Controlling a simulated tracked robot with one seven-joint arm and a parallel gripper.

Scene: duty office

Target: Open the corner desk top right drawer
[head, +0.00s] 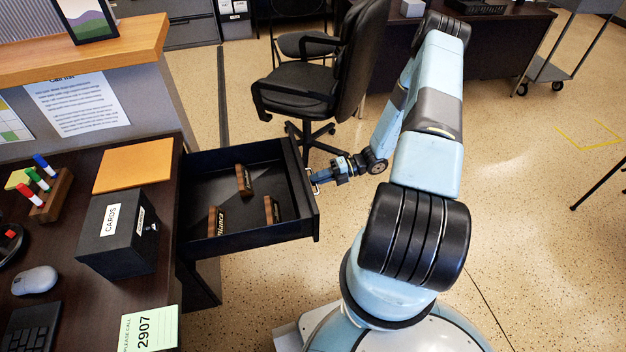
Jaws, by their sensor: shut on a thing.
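The corner desk's top right drawer (243,238) stands pulled out to the right of the dark desk (88,168). Its black inside shows, with a few small brown wooden nameplate-like blocks (244,181) lying in it. My gripper (318,179) is at the outer side of the drawer front, shut on the drawer's metal handle (314,186). The fingers are small in the picture and partly cover the handle. My arm reaches in from the right.
A black box marked CARDS (118,234), an orange folder (134,165), a pen holder (52,196) and a mouse (35,280) are on the desk. A black office chair (303,85) stands close behind the drawer. Floor (250,290) in front of the drawer is clear.

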